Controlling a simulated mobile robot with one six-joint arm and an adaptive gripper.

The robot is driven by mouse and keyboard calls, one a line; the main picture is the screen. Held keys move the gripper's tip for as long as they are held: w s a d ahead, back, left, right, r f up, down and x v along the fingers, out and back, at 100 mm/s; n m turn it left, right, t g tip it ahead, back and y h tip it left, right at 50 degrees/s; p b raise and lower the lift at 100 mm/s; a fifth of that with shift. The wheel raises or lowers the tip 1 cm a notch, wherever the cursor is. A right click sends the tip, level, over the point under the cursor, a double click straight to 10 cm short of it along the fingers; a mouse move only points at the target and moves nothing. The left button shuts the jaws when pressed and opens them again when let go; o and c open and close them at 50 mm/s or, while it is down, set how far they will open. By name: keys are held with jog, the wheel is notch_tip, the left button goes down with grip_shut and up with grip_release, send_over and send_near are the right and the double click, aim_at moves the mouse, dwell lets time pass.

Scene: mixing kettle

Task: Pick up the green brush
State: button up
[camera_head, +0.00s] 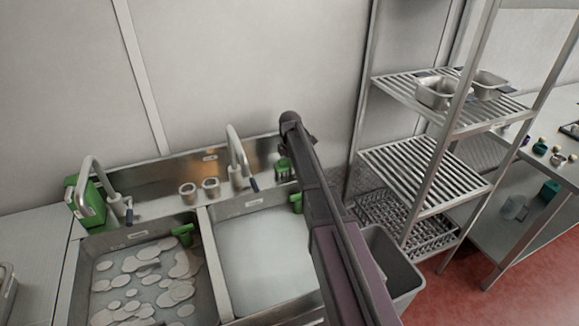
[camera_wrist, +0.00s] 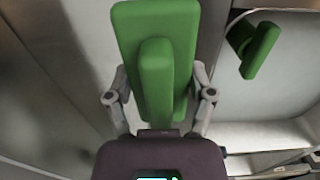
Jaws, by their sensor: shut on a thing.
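In the wrist view, my gripper (camera_wrist: 161,85) is shut on a green brush (camera_wrist: 155,62), with one finger on each side of it. A second green piece (camera_wrist: 258,50) shows at the upper right, apart from my gripper. In the head view, my arm crosses the right sink and hides my fingers. A green brush with bristles (camera_head: 284,169) shows beside my arm near the back rim. Another green piece (camera_head: 297,203) shows lower, partly behind my arm. A further green piece (camera_head: 183,235) sits in the left sink near the divider. Which of these I hold is unclear in that view.
Foamy water fills the right sink (camera_head: 262,255); pale discs lie in the left sink (camera_head: 95,275). Two taps (camera_head: 237,160) and two metal cups (camera_head: 210,188) stand along the back. A grey bin (camera_head: 392,262) and a metal rack (camera_head: 425,172) stand to the right.

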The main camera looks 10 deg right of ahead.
jog(key=shift+r, duration=0.1)
notch_tip(320, 180, up, 4)
jog(key=p, duration=0.4)
jog(key=s+a+p, duration=0.1)
jog(key=s, duration=1.5)
jog(key=shift+r, duration=0.35)
jog(key=o, duration=0.6)
jog(key=c, duration=0.4)
jog(key=shift+s, duration=0.1)
